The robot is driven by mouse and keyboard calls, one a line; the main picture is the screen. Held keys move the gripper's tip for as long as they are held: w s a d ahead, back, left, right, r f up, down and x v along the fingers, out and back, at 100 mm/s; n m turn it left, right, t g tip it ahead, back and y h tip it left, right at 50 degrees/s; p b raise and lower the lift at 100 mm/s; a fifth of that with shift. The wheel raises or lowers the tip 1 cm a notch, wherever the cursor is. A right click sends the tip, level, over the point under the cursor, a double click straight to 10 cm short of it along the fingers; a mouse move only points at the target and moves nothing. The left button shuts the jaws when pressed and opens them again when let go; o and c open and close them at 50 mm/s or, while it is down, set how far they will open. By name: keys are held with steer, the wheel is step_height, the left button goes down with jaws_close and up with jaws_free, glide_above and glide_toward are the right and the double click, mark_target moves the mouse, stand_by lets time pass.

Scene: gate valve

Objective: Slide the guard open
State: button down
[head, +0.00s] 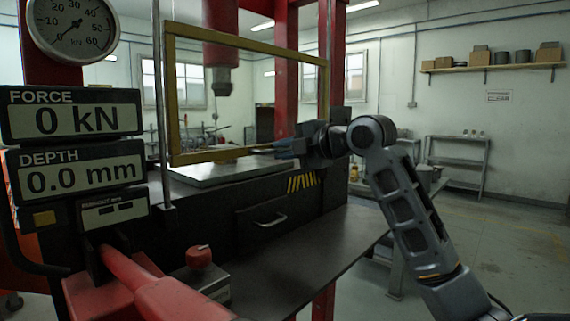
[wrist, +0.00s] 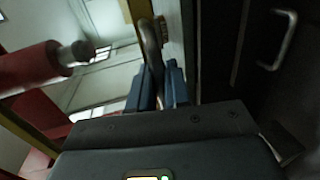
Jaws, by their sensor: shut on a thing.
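The guard (head: 171,95) is a clear panel in a yellow frame, standing upright across the front of the press in the head view. My gripper (head: 280,148) is at the lower right part of the guard. In the wrist view, my gripper (wrist: 159,78) has its blue fingers on both sides of a dark curved handle (wrist: 151,42) beside the yellow frame, and is shut on it. In the head view my gripper covers the handle.
The red press ram (head: 221,50) hangs behind the guard above a grey plate (head: 225,171). Force and depth displays (head: 75,118) stand at the left, reading 0 kN and 0.0 mm. A drawer handle (head: 270,220) is below. A dark shelf (head: 320,245) juts out in front.

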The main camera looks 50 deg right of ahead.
mark_target(272, 71)
step_height(272, 71, up, 18)
steer(key=p, duration=0.6)
steer(key=shift+r+p, duration=0.1)
steer(key=shift+p, duration=0.2)
steer(key=c, duration=1.3)
jaws_free()
steer(key=shift+b+v, duration=0.9)
steer(key=shift+v, duration=3)
